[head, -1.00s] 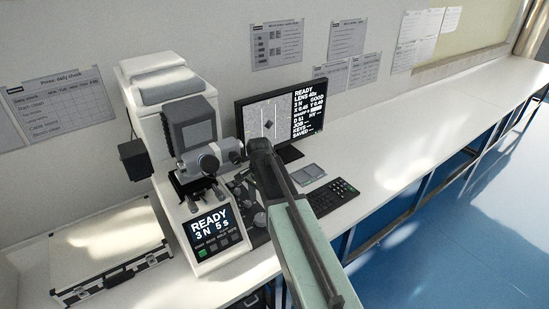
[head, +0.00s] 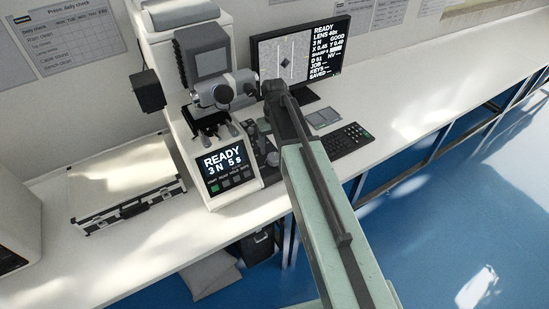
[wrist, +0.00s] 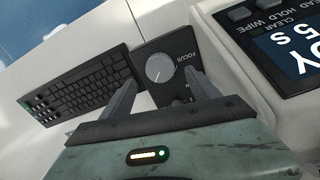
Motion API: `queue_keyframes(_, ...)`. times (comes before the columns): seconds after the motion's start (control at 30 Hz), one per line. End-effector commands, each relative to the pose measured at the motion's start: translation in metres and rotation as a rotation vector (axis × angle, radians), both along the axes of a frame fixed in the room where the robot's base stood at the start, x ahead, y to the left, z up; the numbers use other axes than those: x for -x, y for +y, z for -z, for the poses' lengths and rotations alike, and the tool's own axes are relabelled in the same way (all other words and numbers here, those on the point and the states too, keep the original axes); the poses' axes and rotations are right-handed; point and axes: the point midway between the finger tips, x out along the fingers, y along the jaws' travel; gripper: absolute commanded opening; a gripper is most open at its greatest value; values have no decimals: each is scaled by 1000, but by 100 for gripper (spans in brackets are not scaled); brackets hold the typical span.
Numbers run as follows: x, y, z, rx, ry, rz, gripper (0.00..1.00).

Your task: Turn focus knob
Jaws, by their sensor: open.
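The focus knob (wrist: 160,68) is a round, pale grey dial with a pointer line on a dark control box (wrist: 183,48), beside the word FOCUS. My gripper (wrist: 163,80) is open in the wrist view. Its two dark fingers are apart, one on each side of the knob in the picture. I cannot tell whether either finger touches it. In the head view, the white hardness tester (head: 165,100) stands on the bench with READY, 3 N, 5 s on its display (head: 226,163). My arm covers part of the control box there.
A keyboard (wrist: 83,85) lies beside the control box. The monitor (head: 300,52) stands behind my arm, reading READY and GOOD. A closed silver case (head: 125,190) lies left of the tester. The white bench (head: 430,90) is clear toward the right.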

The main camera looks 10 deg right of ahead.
Motion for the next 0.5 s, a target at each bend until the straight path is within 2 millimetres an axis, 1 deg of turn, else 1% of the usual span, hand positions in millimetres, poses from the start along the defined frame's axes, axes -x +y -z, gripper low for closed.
queue_keyframes(0.03, 0, 0, 19, 0, 0, 0, 70)
queue_keyframes(0.2, 0, 0, 47, 0, 0, 1, 70)
queue_keyframes(0.3, 0, 0, 54, 0, 0, 1, 70)
queue_keyframes(0.5, 0, 0, 51, 0, 0, 1, 70)
